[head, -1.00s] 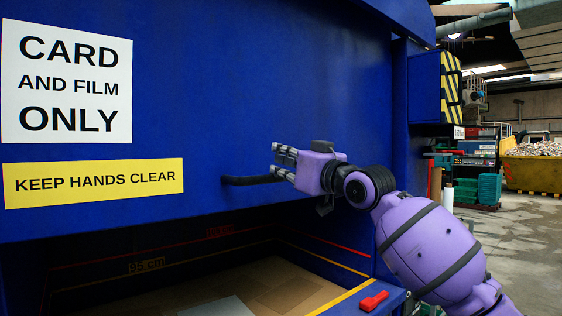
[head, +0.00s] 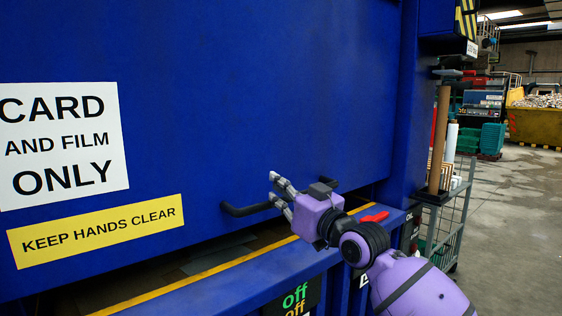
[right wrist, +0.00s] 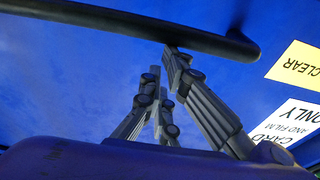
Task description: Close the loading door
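The loading door (head: 250,90) is a large blue panel with a white "CARD AND FILM ONLY" sign (head: 62,145) and a yellow "KEEP HANDS CLEAR" label (head: 95,231). A black bar handle (head: 243,210) sticks out near its lower edge. It also crosses the top of the right wrist view (right wrist: 120,28). A narrow dark opening shows under the door. My left gripper is out of view.
A blue sill (head: 225,285) with a yellow edge line runs below the opening. A red lever (head: 374,216) sits at its right end. A wire trolley (head: 455,215) with rolls stands on the right. Open concrete floor (head: 520,220) lies beyond.

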